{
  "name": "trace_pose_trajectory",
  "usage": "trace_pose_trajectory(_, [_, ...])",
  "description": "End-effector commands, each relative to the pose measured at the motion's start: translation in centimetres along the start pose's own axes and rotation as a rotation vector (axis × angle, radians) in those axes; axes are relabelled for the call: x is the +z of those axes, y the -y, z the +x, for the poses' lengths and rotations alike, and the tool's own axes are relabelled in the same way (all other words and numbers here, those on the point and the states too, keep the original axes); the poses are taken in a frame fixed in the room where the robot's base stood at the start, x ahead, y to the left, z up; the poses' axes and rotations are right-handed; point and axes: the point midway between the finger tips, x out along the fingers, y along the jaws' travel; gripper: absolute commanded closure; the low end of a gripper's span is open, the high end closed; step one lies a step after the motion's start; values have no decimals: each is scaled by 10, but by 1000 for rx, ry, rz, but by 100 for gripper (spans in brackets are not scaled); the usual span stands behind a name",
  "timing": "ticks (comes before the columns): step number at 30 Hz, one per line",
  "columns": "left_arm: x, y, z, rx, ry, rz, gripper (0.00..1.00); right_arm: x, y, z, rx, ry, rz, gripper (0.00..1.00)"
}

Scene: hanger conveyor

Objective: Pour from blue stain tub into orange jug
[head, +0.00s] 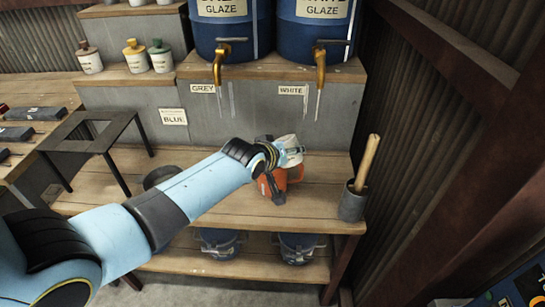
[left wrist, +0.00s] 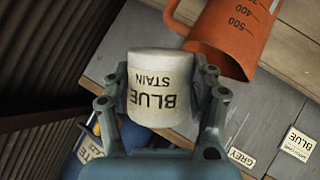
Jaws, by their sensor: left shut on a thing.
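The blue stain tub is a white tub (left wrist: 158,98) labelled BLUE STAIN, held between the fingers of my left gripper (left wrist: 165,82). In the head view the tub (head: 291,143) appears tilted at the end of my left arm, and my left gripper (head: 284,155) partly covers it. The orange jug (head: 291,175) stands on the wooden bench just below, partly hidden by the gripper. In the left wrist view the jug (left wrist: 240,32) shows measuring marks, with its dark mouth close to the tub. No poured liquid is visible. My right gripper is not in view.
A grey pot (head: 352,203) with a wooden handle stands right of the jug. A dark metal stand (head: 92,140) is at left. Blue glaze barrels (head: 228,35) with brass taps stand behind.

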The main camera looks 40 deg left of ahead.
Motion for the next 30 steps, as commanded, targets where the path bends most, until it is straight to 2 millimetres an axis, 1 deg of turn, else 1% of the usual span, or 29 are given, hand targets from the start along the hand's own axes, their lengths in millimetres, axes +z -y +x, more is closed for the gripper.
trace_pose_trajectory(3, [-2,-2,-1,9,14,-22,79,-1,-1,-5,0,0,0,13])
trace_pose_trajectory(9, [-2,-2,-2,20,35,-54,79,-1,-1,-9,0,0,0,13])
trace_pose_trajectory(20, [-2,-2,-1,23,40,-64,79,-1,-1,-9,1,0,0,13])
trace_pose_trajectory(26, [-3,-2,-2,48,88,-134,79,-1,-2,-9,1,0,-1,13])
trace_pose_trajectory(30, [-3,-3,-3,52,94,-144,79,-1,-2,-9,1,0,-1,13])
